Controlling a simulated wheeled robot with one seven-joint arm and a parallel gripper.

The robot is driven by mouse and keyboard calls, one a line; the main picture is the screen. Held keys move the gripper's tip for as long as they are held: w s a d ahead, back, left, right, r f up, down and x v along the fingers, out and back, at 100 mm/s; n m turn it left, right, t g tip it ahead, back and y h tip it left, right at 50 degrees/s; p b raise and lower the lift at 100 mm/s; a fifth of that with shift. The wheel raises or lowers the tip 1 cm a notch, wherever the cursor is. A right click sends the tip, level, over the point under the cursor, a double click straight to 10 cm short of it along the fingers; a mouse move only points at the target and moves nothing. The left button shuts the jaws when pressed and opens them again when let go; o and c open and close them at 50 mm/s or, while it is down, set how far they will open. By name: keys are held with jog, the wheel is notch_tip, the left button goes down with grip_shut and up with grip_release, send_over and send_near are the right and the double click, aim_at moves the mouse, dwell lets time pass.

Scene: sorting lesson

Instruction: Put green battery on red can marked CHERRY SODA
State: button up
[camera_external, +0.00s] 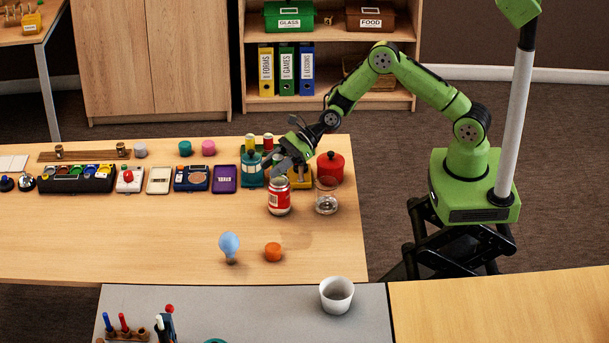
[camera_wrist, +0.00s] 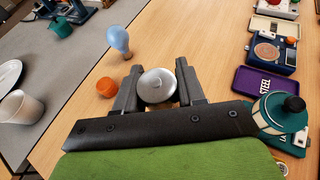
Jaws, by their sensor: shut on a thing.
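The red can (camera_external: 279,198) with a pale label and silver top stands upright near the right end of the wooden table; its label is too small to read. My gripper (camera_external: 285,167) reaches down over it from the upper right. In the wrist view, the silver round lid of the can (camera_wrist: 157,86) sits between the two dark fingers of my gripper (camera_wrist: 157,82), which are shut on it. I cannot tell whether the can touches the table. I cannot make out a green battery in either view.
A clear glass jar (camera_external: 326,198) is close right of the can, with a red pot (camera_external: 330,167) behind. Boxes and devices line the back. A white cup (camera_external: 336,294) stands on the grey table.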

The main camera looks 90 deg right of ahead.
notch_tip(320, 180, down, 3)
jog(key=shift+r, duration=0.25)
jog(key=o, duration=1.1)
